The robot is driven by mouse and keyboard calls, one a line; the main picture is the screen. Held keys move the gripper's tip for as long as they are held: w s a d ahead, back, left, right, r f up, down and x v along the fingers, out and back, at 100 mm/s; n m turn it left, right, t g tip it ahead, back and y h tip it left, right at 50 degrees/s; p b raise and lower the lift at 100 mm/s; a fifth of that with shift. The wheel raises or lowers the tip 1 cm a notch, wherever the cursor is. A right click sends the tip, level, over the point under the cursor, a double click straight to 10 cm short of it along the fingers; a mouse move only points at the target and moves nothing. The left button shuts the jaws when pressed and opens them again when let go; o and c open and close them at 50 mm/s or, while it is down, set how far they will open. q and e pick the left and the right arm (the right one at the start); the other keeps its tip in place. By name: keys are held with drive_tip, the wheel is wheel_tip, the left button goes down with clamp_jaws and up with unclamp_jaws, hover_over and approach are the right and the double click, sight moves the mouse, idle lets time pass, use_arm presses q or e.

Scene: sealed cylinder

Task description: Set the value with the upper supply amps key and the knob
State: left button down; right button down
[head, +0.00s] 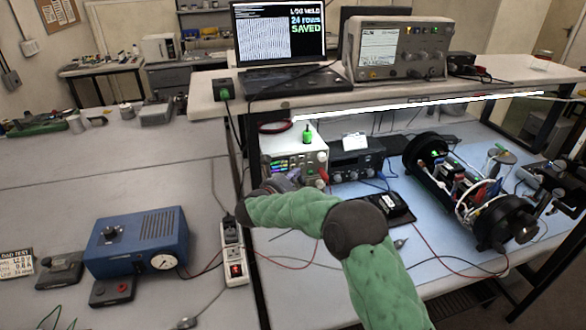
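The white power supply (306,148) stands under the shelf at the left end of the blue mat. Its front has a small lit display (285,169), with small keys and a knob too small to tell apart. Its lower front is partly hidden by my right arm. My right gripper (283,183) is a small dark shape close in front of the supply's lower front, beyond the bent green arm. I cannot tell whether it touches a key or the knob, or how its fingers are set. My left gripper is not in view.
A laptop (285,45) and a bench instrument (400,50) stand on the shelf above. A dark radio-like unit (358,160) is right of the supply; a cylinder rig (470,190) lies farther right. A blue box (138,241) and a power strip (233,255) are at left.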

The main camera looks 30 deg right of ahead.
drive_tip(key=shift+w, duration=0.15)
drive_tip(key=shift+w+d, duration=0.1)
drive_tip(key=shift+w, duration=0.1)
drive_tip(key=shift+w, duration=0.35)
idle(0.6)
drive_tip(key=shift+s+b, duration=0.1)
drive_tip(key=shift+b, duration=0.2)
drive_tip(key=shift+s+b, duration=0.3)
drive_tip(key=shift+s, duration=0.35)
drive_tip(key=shift+s+a+b, duration=0.2)
drive_tip(key=shift+s+a, duration=0.05)
drive_tip(key=shift+s, duration=0.55)
drive_tip(key=shift+s+a+b, duration=0.2)
drive_tip(key=shift+s+b, duration=0.05)
drive_tip(key=shift+s, duration=0.6)
drive_tip(key=shift+s+a+b, duration=0.2)
drive_tip(key=shift+s+a, duration=0.05)
drive_tip(key=shift+s, duration=0.55)
